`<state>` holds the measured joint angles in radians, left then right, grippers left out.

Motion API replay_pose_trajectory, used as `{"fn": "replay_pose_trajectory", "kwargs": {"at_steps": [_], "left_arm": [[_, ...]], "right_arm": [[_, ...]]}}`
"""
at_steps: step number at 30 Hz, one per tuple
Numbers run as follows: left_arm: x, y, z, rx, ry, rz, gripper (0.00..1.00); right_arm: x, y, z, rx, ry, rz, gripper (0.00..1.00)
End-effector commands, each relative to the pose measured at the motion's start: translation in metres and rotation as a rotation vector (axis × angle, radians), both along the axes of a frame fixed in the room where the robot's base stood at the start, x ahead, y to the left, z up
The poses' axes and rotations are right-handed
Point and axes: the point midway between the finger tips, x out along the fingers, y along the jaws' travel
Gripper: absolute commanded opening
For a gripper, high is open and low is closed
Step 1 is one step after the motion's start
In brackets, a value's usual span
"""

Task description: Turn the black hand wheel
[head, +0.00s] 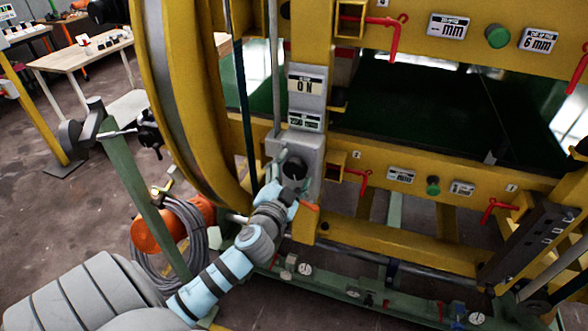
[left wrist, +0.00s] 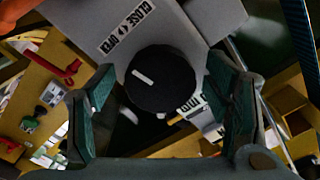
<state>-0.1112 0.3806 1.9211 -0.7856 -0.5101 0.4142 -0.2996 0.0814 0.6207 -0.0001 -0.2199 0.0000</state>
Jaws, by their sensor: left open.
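The black hand wheel (head: 294,168) is a round dark knob on the front of a grey box (head: 312,160) on the yellow frame. In the left wrist view the wheel (left wrist: 160,82) faces me, with a white mark on its upper left face. My left gripper (head: 287,190) is at the grey box, in front of the wheel and partly overlapping it in the head view. In the left wrist view its two fingers (left wrist: 162,95) are open, one on each side of the wheel, with gaps showing between them and the wheel. My right gripper is not in view.
A label reading CLOSE and OPEN (left wrist: 127,25) is above the wheel. A red-handled valve (head: 352,175) is on the yellow beam right of the box. An orange reel (head: 172,225) with grey hose hangs at left. A yellow ring (head: 160,90) rises left of the box.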

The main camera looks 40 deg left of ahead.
Motion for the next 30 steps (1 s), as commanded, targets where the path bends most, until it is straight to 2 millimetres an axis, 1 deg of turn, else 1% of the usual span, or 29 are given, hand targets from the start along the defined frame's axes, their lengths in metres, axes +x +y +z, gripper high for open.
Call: {"fn": "replay_pose_trajectory", "kwargs": {"at_steps": [3, 8, 9, 18, 25, 30], "left_arm": [[0.0043, 0.0015, -0.0001, 0.000, 0.000, 0.000, 0.71], [0.0045, 0.0014, -0.0006, 0.000, 0.001, -0.001, 0.71], [0.0045, 0.0013, -0.0005, 0.000, 0.001, -0.001, 0.70], [0.0043, 0.0010, -0.0005, 0.000, 0.001, -0.001, 0.23], [0.0042, 0.0010, -0.0005, 0.014, 0.006, -0.002, 0.23], [0.0040, 0.0012, -0.0001, 0.063, 0.024, -0.001, 0.23]], "right_arm": [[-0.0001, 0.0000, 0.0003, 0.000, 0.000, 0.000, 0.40], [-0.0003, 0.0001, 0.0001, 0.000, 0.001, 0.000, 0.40], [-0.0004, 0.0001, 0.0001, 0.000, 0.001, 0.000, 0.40], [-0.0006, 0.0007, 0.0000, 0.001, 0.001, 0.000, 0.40], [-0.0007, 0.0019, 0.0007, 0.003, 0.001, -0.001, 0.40], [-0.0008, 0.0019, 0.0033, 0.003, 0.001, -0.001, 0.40]]}}
